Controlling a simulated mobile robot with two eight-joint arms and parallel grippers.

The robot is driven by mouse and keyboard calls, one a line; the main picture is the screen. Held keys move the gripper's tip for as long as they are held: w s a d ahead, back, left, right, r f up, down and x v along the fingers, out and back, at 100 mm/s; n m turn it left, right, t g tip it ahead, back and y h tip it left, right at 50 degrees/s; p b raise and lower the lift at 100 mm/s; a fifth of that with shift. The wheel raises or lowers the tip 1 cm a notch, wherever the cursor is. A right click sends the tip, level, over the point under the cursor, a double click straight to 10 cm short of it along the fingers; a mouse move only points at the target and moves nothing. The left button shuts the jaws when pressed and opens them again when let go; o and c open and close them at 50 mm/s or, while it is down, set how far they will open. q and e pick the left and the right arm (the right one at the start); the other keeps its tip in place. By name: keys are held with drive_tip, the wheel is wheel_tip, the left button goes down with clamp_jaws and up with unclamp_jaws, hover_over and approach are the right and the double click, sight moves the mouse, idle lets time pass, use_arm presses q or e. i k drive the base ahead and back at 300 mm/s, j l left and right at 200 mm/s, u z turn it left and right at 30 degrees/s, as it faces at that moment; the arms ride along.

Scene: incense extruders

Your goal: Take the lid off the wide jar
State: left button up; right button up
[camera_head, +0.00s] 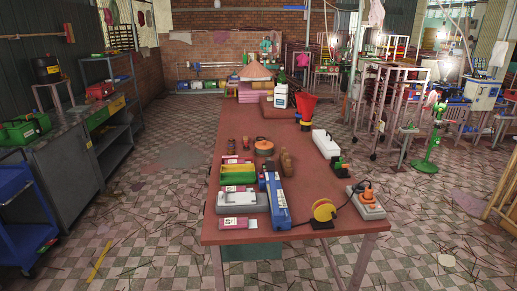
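A long red-brown table (305,222) stands in front of me. A squat, round orange-brown object (264,148) with a dark top sits near its middle left; it may be the wide jar, but it is too small to tell, and I cannot make out a separate lid. Two small narrow brown jars or pots stand left of it, one (231,145) further left and one (246,142) nearer to it. Neither of my grippers is in view.
A blue tool (277,203), a grey-white device (242,202), a green box (238,173) and a yellow disc (324,211) crowd the near end. A white jug (281,97) and red funnel (305,105) stand further back. Bare tabletop shows right of centre. Sticks litter the floor.

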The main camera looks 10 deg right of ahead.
sight(264, 144)
drive_tip(key=i+j+u, duration=1.15)
drive_tip(key=u, duration=0.15)
drive_tip(key=i+z, duration=0.25)
drive_tip(key=i, duration=0.2)
drive_tip(key=i+j+z, duration=0.2)
drive_tip(key=i, duration=0.3)
drive_tip(key=i+j+z, duration=0.25)
drive_tip(key=i, duration=0.2)
drive_tip(key=i+l+z, duration=0.1)
drive_tip(key=i+z, duration=0.35)
drive_tip(key=i, duration=0.25)
drive_tip(key=i+j+z, duration=0.1)
drive_tip(key=i+z, duration=0.35)
drive_tip(key=i, duration=0.2)
